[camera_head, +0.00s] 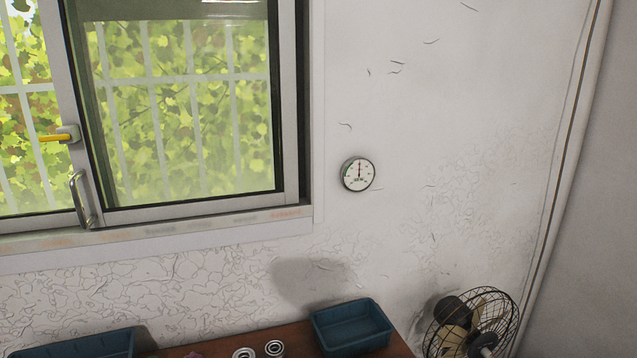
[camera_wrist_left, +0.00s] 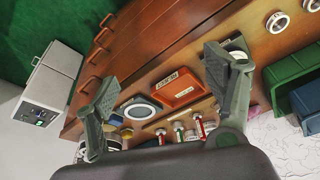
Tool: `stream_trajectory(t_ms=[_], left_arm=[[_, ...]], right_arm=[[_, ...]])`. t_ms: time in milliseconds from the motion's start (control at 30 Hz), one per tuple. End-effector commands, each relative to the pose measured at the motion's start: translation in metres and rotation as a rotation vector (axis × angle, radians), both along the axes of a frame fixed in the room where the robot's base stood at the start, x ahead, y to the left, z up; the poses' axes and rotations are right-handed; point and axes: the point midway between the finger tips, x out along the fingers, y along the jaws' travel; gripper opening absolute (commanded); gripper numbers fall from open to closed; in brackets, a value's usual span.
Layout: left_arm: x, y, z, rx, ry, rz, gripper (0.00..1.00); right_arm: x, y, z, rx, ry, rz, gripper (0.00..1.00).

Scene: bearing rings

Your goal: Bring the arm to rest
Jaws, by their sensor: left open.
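My left gripper (camera_wrist_left: 160,85) shows in the left wrist view with its two fingers spread wide apart and nothing between them that it holds. It hangs over a brown wooden cabinet or table (camera_wrist_left: 150,50), seen tilted. Neither arm shows in the head view, and my right gripper is in no view. Two bearing rings (camera_head: 274,348) stand on the table at the bottom of the head view. Pale rings (camera_wrist_left: 277,22) also lie on the wood at the upper right of the wrist view.
A blue bin (camera_head: 352,327) stands on the table against the wall, beside a fan (camera_head: 470,325). Another blue bin (camera_head: 75,345) is at lower left. The wrist view shows an orange tray (camera_wrist_left: 176,86), a green bin (camera_wrist_left: 290,75) and a grey-white box (camera_wrist_left: 47,90).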

Motion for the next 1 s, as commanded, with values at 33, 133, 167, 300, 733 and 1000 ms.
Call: stream_trajectory(t_ms=[33, 133, 167, 300, 733, 1000], left_arm=[[0.003, 0.0, -0.021, 0.001, 0.009, -0.001, 0.77], [0.007, -0.001, -0.054, 0.001, 0.019, -0.003, 0.77], [0.008, -0.001, -0.065, 0.001, 0.024, -0.003, 0.77], [0.01, -0.002, -0.125, 0.002, 0.043, -0.006, 0.77], [-0.047, 0.005, -0.36, 0.01, 0.129, -0.022, 0.77], [-0.127, 0.019, -0.468, 0.017, 0.179, -0.033, 0.77]], right_arm=[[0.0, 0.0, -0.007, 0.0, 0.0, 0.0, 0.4], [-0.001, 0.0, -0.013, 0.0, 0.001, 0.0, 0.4], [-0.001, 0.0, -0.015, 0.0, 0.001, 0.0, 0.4], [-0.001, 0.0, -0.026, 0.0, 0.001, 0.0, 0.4], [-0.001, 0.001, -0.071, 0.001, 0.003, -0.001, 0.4], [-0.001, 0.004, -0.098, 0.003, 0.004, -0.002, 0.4]])
